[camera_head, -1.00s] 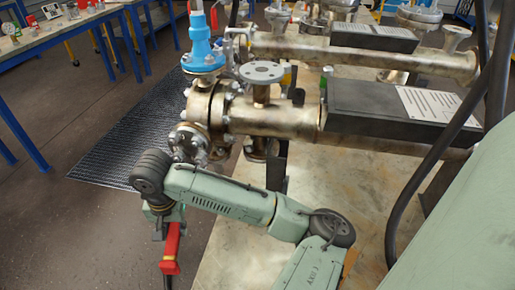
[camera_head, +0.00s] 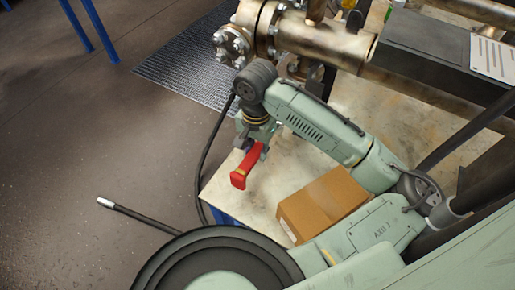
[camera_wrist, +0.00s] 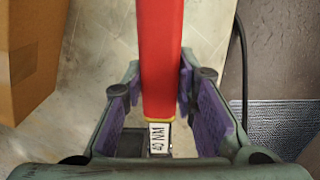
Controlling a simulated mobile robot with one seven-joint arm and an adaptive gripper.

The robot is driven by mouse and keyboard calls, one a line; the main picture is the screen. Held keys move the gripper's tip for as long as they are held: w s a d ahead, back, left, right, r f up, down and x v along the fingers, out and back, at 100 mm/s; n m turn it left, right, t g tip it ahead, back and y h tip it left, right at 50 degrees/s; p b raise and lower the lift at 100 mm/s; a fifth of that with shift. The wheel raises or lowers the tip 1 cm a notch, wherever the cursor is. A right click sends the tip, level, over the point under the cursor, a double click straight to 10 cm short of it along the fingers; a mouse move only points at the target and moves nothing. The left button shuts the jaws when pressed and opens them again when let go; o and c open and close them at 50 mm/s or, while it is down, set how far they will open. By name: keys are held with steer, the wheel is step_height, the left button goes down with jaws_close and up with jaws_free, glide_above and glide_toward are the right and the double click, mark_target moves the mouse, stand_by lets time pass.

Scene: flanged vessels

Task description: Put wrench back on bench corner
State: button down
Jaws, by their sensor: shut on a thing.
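The wrench (camera_head: 244,170) has a red handle and hangs from my gripper (camera_head: 256,143) over the bench's near left corner in the head view. In the wrist view the wrench (camera_wrist: 160,55) runs between the purple pads of my gripper (camera_wrist: 162,88), with a "40 NM" label at its lower end. My gripper is shut on it. The pale bench top (camera_head: 222,190) shows around and under the handle. I cannot tell whether the wrench touches the bench.
A cardboard box (camera_head: 322,203) sits on the bench right of the wrench and also shows in the wrist view (camera_wrist: 28,60). The flanged vessel (camera_head: 320,40) stands behind. A black cable (camera_head: 204,150) runs past the bench's left edge. A black rod (camera_head: 140,213) is over the floor.

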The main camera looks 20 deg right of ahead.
step_height(320, 180, down, 4)
steer(key=b, duration=0.3)
steer(key=shift+f, duration=0.1)
steer(key=shift+f+b, duration=0.65)
steer(key=shift+f, duration=0.95)
steer(key=c, duration=1.2)
jaws_free()
steer(key=shift+o, duration=0.2)
steer(key=o, duration=0.4)
steer(key=shift+o, duration=0.2)
